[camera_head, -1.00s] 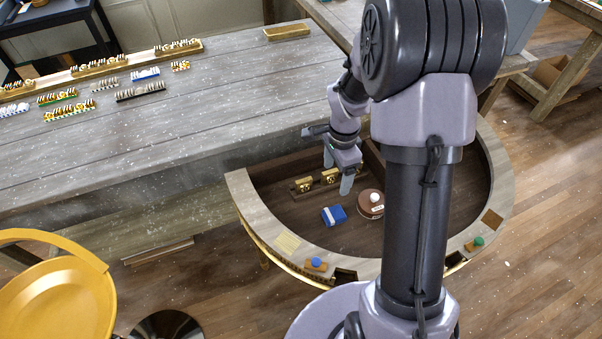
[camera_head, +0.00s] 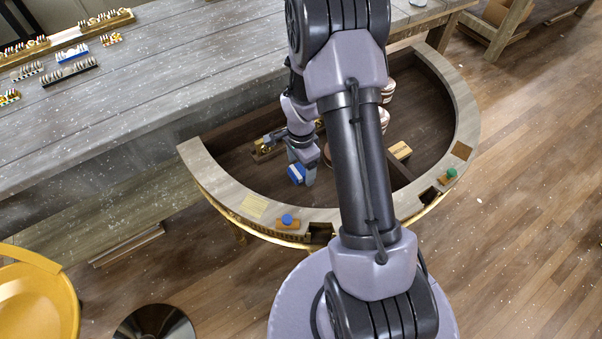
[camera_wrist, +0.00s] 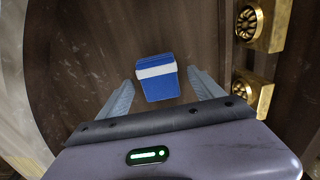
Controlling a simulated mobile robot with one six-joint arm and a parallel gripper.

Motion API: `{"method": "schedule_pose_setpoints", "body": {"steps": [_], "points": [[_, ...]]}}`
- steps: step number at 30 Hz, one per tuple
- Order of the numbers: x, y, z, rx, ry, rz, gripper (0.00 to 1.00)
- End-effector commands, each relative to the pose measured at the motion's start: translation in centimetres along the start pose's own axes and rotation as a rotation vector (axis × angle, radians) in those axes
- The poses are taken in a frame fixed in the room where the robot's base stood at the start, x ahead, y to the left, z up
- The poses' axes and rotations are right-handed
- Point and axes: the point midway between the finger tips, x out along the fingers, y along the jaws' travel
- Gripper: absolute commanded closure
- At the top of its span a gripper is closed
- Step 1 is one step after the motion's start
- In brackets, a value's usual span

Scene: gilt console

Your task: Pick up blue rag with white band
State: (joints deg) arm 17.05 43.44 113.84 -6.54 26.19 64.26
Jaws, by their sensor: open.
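The blue rag with a white band (camera_wrist: 157,86) lies flat on the dark brown floor of the half-round console. In the wrist view it sits between and just beyond the fingertips of my gripper (camera_wrist: 158,88), which is open, with a gap on each side of the rag. In the head view the rag (camera_head: 296,174) is partly hidden by my gripper (camera_head: 303,172), which points down right over it. I cannot tell whether the fingertips touch the floor.
Brass fittings (camera_wrist: 258,22) stand close to the right of my gripper in the wrist view. The console's pale curved rim (camera_head: 225,193) bounds the well, with a blue knob (camera_head: 287,219) on it. A wooden block (camera_head: 399,150) lies right of my arm.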

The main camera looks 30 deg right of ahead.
Motion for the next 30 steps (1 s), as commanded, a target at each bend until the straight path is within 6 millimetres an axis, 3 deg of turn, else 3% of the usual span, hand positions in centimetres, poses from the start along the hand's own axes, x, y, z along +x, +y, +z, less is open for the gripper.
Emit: {"method": "schedule_pose_setpoints", "body": {"steps": [2, 11, 17, 19, 27, 30], "points": [[-0.1, 0.0, 0.0, 0.000, 0.000, 0.000, 0.28], [-0.1, 0.0, 0.0, 0.000, 0.000, 0.000, 0.86], [-0.2, 0.0, 0.0, 0.000, 0.000, 0.000, 0.88], [-1.1, 0.0, 0.0, 0.000, 0.001, -0.001, 0.88], [-8.2, 0.0, 0.0, 0.000, 0.001, -0.001, 0.88], [-9.7, 0.0, 0.0, -0.001, 0.001, 0.000, 0.88]]}}
